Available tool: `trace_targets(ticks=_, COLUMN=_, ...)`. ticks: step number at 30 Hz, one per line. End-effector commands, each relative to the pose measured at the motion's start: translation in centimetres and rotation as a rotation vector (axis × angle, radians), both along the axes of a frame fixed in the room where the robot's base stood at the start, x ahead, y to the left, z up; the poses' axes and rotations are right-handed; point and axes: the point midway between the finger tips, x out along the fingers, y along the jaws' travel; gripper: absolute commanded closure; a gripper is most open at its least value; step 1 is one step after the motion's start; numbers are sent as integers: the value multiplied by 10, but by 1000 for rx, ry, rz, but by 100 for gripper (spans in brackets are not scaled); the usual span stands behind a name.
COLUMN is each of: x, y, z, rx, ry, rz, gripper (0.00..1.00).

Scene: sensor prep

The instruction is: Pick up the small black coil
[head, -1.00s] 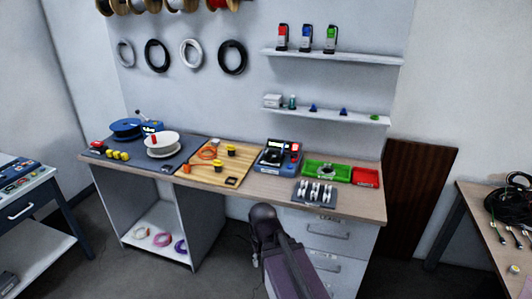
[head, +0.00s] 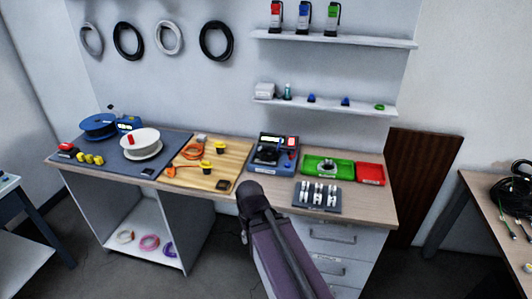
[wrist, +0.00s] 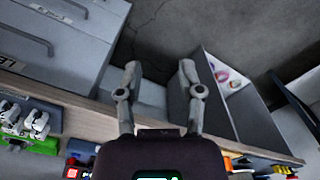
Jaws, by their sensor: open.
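Two black coils hang on the back wall in the head view: one toward the left (head: 128,41) and one toward the right (head: 216,41). The right one looks slightly bigger. Something small and coiled, greyish, lies in the green tray (head: 312,166); its colour is hard to tell. My gripper (wrist: 160,68) is open and empty in the wrist view, above the floor in front of the workbench (head: 365,207). No coil is between its fingers. In the head view my arm hides part of the bench front, and the fingers cannot be made out.
A blue spool (head: 98,126) and a white spool (head: 142,146) stand on the dark mat (head: 105,172). A wooden board (head: 203,179), a red tray (head: 370,173) and a dark rack (head: 317,207) share the bench. Two shelves (head: 335,40) jut from the wall. Drawers (head: 335,235) are below.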

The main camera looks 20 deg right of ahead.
Motion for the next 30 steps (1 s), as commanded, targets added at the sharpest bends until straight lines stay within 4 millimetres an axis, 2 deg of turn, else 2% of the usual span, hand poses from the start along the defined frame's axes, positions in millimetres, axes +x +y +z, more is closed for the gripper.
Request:
trace_targets(ticks=11, x=0, y=0, z=0, rx=1, ry=-1, rz=0, gripper=51)
trace_targets(ticks=17, x=15, y=-3, z=-2, rx=31, ry=-35, rz=7, gripper=51)
trace_targets(ticks=20, x=34, y=-8, z=-4, rx=72, ry=-86, rz=20, gripper=51)
trace_targets(ticks=23, x=63, y=-16, z=-5, rx=127, ry=-167, rz=32, gripper=51)
trace_targets(ticks=26, x=99, y=-30, z=-4, rx=188, ry=-278, rz=38, gripper=51)
trace_targets(ticks=30, x=155, y=-63, z=5, rx=258, ry=-473, rz=32, gripper=51)
